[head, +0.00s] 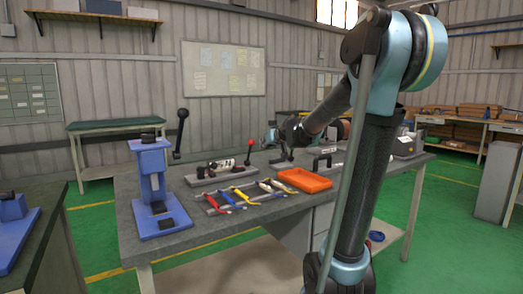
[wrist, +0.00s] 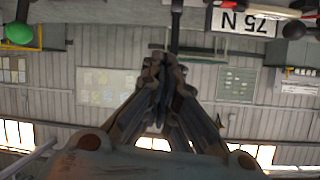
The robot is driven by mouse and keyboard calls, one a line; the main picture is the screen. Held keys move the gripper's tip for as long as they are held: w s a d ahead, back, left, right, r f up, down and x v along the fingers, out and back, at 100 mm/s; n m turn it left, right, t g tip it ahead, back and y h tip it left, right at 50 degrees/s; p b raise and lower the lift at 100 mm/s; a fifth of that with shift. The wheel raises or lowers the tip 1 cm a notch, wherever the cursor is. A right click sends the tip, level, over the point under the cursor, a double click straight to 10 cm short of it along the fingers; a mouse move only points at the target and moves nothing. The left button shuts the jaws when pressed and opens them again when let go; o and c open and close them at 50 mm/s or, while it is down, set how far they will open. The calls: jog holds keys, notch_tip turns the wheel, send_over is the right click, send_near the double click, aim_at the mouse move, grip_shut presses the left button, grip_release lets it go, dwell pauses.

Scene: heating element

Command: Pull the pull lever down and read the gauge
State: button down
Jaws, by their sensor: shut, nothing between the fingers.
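My gripper (head: 270,135) is above the workbench in the head view, pointing left. In the wrist view, which is upside down, its fingers (wrist: 165,72) are closed together and empty against the wall. Several lever devices stand on the bench; I cannot tell which is the pull lever. One lever has a red knob (head: 250,143), left of my gripper. A green knob (wrist: 18,33) shows at a corner of the wrist view, apart from the fingers. No gauge reading is legible.
A blue press (head: 152,185) stands at the bench's left. An orange tray (head: 304,180) and several hand tools (head: 233,197) lie at the front. A tall black lever (head: 181,130) rises behind the press. Green floor surrounds the bench (head: 170,243).

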jog(key=f+v, duration=0.1)
jog(key=v, duration=0.5)
jog(key=shift+s+d, duration=0.25)
jog(key=shift+s, duration=0.2)
